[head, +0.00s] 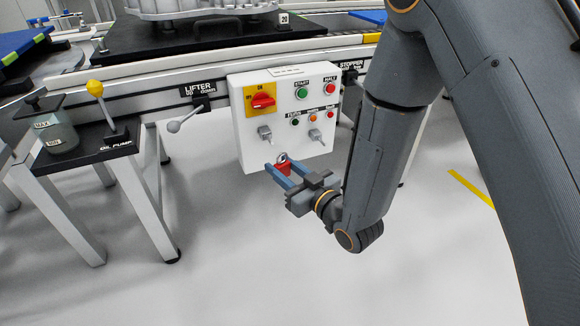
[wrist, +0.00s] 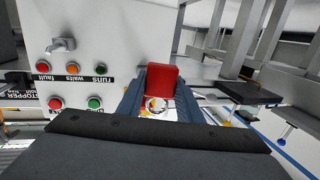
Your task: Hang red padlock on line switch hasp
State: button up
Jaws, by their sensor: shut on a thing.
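The red padlock (head: 283,168) is between the fingers of my gripper (head: 282,170), which is shut on it. Its shackle points up in the head view, below and in front of the white control box. In the wrist view the red body (wrist: 162,77) sits between the fingertips (wrist: 160,90). The line switch (head: 263,100) is a red handle on a yellow plate at the box's upper left, above the padlock. In the wrist view, yellow and red parts (wrist: 155,103) show just beyond the padlock. I cannot make out the switch's hasp or any contact with the padlock.
The white control box (head: 240,140) carries several buttons and two metal fittings, one left (head: 265,134) and one right (head: 315,135). The lifter lever (head: 183,121) sticks out to its left. The oil pump stand (head: 100,145) is farther left. Floor below the box is clear.

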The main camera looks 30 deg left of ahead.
jog(key=shift+w+a+f+b, duration=0.2)
jog(key=shift+w+a+b, duration=0.1)
jog(key=shift+w+a, duration=0.85)
jog(key=shift+w+a+f+b, duration=0.25)
jog(key=shift+w+a, duration=0.7)
jog(key=shift+a, duration=0.35)
jog(key=shift+w+a+f+b, duration=0.2)
jog(key=shift+w+a+b, duration=0.1)
jog(key=shift+w+a, duration=0.85)
jog(key=shift+s, duration=0.1)
jog(key=o, duration=1.2)
jog(key=shift+s+d, duration=0.25)
jog(key=shift+d, duration=0.25)
jog(key=shift+s+d+p, duration=0.15)
jog(key=shift+d+p, duration=0.2)
jog(key=shift+p, duration=0.05)
